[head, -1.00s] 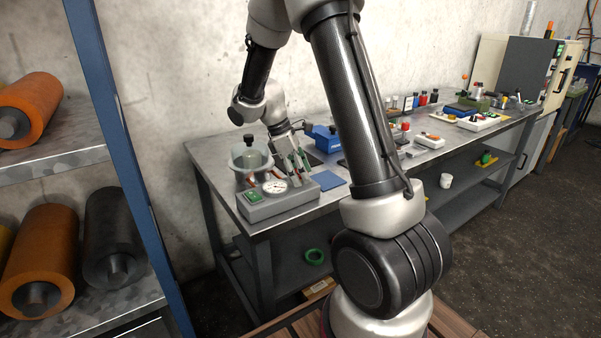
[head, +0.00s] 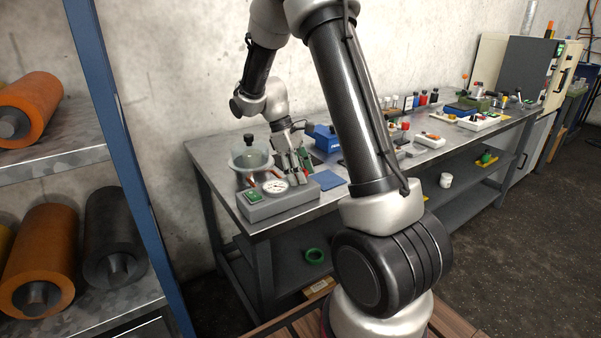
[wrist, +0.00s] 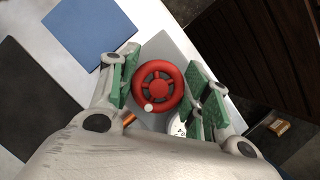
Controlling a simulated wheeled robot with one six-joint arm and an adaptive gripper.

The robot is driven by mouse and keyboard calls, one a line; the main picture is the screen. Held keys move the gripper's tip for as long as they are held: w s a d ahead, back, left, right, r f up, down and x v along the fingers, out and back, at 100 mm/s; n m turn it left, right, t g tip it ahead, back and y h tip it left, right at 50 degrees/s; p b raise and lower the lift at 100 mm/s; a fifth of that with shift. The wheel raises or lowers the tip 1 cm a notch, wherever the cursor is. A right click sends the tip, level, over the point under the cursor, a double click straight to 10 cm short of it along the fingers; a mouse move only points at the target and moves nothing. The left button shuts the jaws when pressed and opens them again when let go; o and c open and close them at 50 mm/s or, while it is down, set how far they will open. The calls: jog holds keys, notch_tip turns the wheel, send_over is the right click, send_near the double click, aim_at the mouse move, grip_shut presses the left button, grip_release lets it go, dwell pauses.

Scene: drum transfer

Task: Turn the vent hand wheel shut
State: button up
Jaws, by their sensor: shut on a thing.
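The vent hand wheel is red with several spokes, a round hub and a small white knob on its lower left rim; it shows in the wrist view (wrist: 158,103). In the head view my gripper (head: 293,174) points down at the right end of a grey unit (head: 290,207) on the bench. The wheel is hidden there behind the fingers.
A glass vessel (head: 250,158) with a black knob stands behind the unit. A blue mat (head: 331,180) lies to its right on the metal bench, with a blue box (head: 322,138) farther back. A rack with rollers (head: 36,262) stands at the left.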

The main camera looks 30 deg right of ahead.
jog(key=o, duration=1)
